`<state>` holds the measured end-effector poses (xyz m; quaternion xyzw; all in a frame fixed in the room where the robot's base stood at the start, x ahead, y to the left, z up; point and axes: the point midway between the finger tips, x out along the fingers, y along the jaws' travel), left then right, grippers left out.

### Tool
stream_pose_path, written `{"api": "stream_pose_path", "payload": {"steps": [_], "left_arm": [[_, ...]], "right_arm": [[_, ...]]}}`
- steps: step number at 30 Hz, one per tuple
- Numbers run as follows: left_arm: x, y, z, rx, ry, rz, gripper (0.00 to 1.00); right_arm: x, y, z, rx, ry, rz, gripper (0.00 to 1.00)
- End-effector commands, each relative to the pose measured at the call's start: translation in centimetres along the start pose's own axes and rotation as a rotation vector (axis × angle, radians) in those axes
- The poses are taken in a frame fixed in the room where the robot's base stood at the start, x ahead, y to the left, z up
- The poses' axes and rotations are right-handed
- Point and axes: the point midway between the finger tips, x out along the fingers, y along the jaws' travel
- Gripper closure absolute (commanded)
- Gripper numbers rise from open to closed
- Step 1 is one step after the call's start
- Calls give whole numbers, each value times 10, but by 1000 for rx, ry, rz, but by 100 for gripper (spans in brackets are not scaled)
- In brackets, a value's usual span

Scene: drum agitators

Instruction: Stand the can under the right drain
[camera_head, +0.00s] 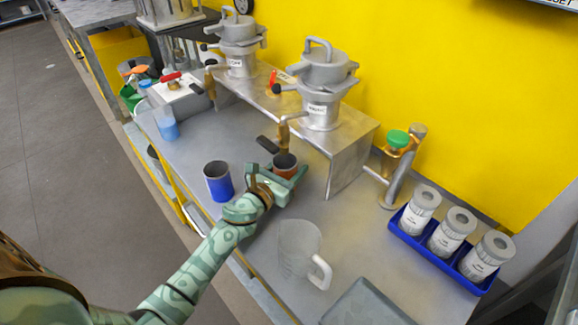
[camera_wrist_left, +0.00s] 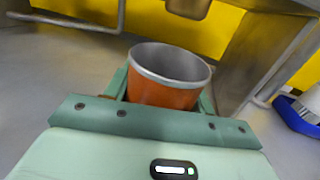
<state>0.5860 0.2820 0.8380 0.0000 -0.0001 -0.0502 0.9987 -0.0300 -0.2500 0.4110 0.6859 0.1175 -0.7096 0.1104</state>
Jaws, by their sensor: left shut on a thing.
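My left gripper (camera_head: 282,178) is shut on an orange-brown metal can (camera_head: 285,162), which is upright with an open top. The can also shows between the fingers in the left wrist view (camera_wrist_left: 163,93) and looks empty. The right drum's brass drain (camera_head: 284,138) hangs just above and behind the can. Its spout end shows at the top of the left wrist view (camera_wrist_left: 188,7), a little beyond the can's rim. I cannot tell whether the can's base touches the counter. The right drum (camera_head: 323,90) stands on a metal bench (camera_head: 347,147). My right gripper is not in view.
A blue can (camera_head: 218,184) stands left of my gripper. A clear jug (camera_head: 300,250) stands in front to the right. A blue tray (camera_head: 450,255) with white jars and a post with a green-topped valve (camera_head: 397,143) are at right.

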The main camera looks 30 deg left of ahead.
Motion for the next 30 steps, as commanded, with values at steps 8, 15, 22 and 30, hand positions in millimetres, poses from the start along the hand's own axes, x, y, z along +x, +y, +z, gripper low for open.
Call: {"api": "stream_pose_path", "payload": {"steps": [8, 15, 22, 30], "left_arm": [[0, 0, -2, 0, 1, 0, 24], [-2, 0, 4, 0, 0, 0, 24], [-52, 0, 0, 0, 4, 1, 24], [-106, 0, 0, 0, 3, 1, 24]], "right_arm": [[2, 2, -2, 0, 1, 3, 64], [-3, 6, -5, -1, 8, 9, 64], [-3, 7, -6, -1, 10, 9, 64], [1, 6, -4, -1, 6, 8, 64]]}}
